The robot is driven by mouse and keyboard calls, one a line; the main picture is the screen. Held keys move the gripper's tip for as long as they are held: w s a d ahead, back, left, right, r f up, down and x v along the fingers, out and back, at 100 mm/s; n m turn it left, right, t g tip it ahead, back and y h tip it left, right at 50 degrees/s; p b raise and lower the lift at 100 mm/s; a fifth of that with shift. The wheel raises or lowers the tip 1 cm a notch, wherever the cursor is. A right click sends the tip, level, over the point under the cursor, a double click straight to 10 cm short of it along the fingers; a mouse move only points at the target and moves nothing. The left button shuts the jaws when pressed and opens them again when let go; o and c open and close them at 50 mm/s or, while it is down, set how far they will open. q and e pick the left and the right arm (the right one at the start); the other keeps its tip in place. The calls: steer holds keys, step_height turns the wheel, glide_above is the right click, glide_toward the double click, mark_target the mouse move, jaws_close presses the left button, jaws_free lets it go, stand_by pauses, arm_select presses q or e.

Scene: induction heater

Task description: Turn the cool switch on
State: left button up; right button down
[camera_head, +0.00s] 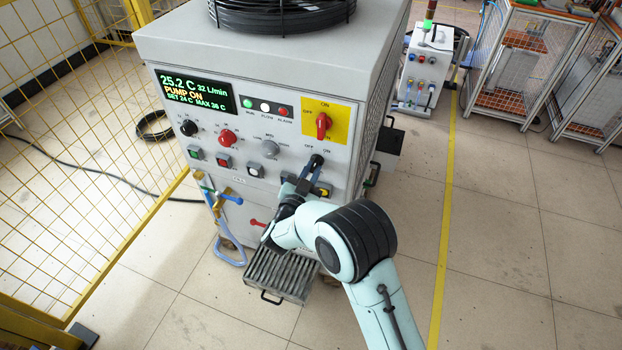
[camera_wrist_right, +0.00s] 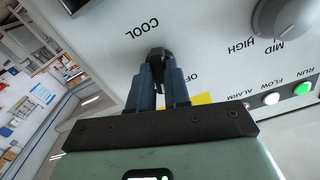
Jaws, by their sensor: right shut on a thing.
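The cool switch (camera_head: 317,159) is a small black knob on the grey panel of the chiller cabinet (camera_head: 345,195), below the yellow plate, with OFF and ON labels above it. My right gripper (camera_head: 311,172) reaches it from the front and below. In the right wrist view the two blue-grey fingers (camera_wrist_right: 157,76) are shut on the black knob (camera_wrist_right: 157,54), beside the label COOL. The fingers partly hide the knob, so I cannot tell which label it points to. My left gripper is not in view.
A red rotary switch (camera_head: 322,125) sits on the yellow plate just above. The display (camera_head: 194,92) reads PUMP ON and 25.2 C. A grey selector knob (camera_head: 270,149) is to the left. Blue-handled valves (camera_head: 229,198) and a slatted tray (camera_head: 280,273) are lower down.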

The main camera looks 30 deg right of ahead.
arm_select(q)
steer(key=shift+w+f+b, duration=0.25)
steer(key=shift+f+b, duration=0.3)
steer(key=shift+b, duration=0.05)
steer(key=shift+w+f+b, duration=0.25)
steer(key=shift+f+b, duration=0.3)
arm_select(e)
steer(key=shift+m, duration=1.3)
steer(key=c, duration=1.1)
jaws_free()
steer(key=shift+a, duration=0.1)
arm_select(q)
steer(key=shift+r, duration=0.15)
arm_select(e)
steer(key=v, duration=1.3)
steer(key=shift+s, duration=0.15)
